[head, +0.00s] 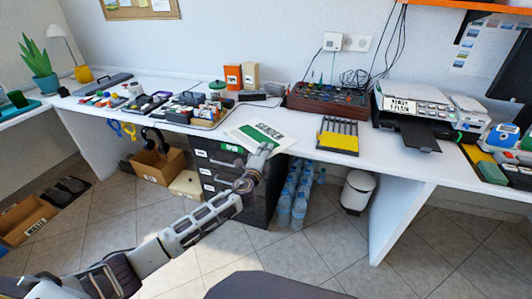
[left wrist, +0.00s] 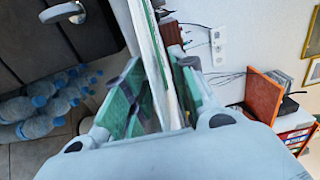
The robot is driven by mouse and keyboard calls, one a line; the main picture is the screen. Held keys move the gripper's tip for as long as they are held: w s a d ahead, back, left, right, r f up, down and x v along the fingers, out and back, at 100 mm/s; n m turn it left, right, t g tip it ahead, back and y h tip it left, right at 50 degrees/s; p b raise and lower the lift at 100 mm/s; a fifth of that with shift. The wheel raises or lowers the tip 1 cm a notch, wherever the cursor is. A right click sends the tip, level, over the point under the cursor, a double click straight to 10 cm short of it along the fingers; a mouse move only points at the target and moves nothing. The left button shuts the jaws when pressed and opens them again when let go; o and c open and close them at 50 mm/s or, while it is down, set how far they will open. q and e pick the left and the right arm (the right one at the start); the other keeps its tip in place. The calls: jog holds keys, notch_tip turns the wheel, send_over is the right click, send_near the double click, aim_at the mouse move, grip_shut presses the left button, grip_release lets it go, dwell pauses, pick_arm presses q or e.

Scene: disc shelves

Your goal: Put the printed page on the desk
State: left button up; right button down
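The printed page (head: 256,134) is white with a green band and dark lettering. In the head view it is tilted and overlaps the front edge of the white desk (head: 385,162); I cannot tell whether it touches the desk. My left gripper (head: 262,151) is at the page's lower right edge. In the left wrist view the page (left wrist: 164,62) is seen nearly edge-on between the green-padded fingers of my left gripper (left wrist: 160,100), which is shut on it. My right gripper is not in view.
A black file tray with yellow (head: 338,140) lies right of the page, and a printer (head: 412,103) stands farther right. Cluttered trays (head: 203,108) lie to the left. Dark drawers (head: 215,160) and water bottles (head: 292,195) are below the desk. Bare desk shows around the file tray.

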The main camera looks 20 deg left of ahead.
pick_arm(q)
jog(key=shift+r, duration=0.15)
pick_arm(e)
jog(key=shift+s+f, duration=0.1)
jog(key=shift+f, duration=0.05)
pick_arm(q)
jog(key=shift+s, duration=0.4)
jog(key=shift+s+p, duration=0.3)
jog(key=shift+s, duration=0.4)
jog(key=shift+s+a, duration=0.1)
jog(key=shift+s, duration=0.65)
jog(key=s+p, duration=0.1)
jog(key=s, duration=0.7)
jog(key=shift+s, duration=0.15)
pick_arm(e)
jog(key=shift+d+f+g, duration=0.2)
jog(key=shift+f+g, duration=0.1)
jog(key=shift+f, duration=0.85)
pick_arm(q)
jog(key=shift+a, duration=0.1)
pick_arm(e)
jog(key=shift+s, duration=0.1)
pick_arm(q)
jog(key=shift+f, duration=0.2)
